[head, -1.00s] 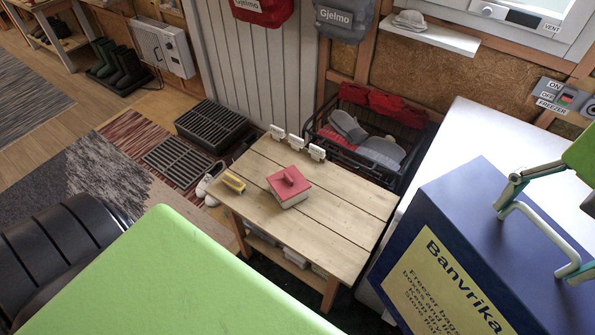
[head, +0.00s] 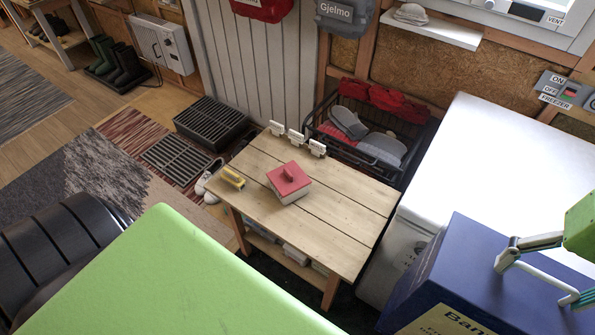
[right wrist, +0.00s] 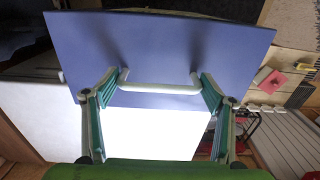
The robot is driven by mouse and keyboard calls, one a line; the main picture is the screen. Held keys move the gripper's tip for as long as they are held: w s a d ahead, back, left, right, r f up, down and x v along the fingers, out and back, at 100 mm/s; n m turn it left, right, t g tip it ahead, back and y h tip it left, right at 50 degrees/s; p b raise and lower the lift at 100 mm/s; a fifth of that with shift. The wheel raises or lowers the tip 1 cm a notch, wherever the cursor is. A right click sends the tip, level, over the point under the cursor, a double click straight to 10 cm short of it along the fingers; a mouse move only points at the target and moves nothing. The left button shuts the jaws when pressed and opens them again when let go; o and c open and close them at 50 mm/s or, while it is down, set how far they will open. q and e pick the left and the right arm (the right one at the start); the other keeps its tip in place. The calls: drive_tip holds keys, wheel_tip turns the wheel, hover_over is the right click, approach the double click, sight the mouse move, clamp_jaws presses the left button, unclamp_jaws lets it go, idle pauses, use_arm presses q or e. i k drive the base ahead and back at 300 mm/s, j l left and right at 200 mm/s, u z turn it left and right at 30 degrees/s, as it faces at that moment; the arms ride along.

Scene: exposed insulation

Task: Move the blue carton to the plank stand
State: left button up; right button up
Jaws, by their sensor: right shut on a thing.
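The blue carton (head: 462,272) is a large box with a cream printed label on its front, at the lower right of the head view and cut off by the frame edge. My right gripper (head: 537,272) is over its top, shut on its pale bar handle. In the right wrist view the fingers (right wrist: 158,85) sit at both ends of the handle, against the blue face of the carton (right wrist: 180,40). The plank stand (head: 335,215) is a low wooden table left of the carton, with a gap between them. My left gripper is not in view.
A red-lidded box (head: 289,182) and a yellow brush (head: 232,179) are on the stand, with white clips (head: 296,138) along its back edge. The stand's front right planks are bare. A white freezer (head: 490,160) stands behind the carton; a wire basket (head: 365,140) is behind the stand.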

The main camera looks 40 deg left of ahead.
sight(346, 222)
drive_tip(key=k+u, duration=0.1)
drive_tip(key=k, duration=0.55)
drive_tip(key=u, duration=1.05)
drive_tip(key=l+u, duration=0.1)
drive_tip(key=u, duration=0.25)
drive_tip(key=l+u, duration=0.15)
drive_tip(key=u, duration=0.2)
drive_tip(key=l+u, duration=0.15)
drive_tip(key=u, duration=0.25)
drive_tip(key=l, duration=1.3)
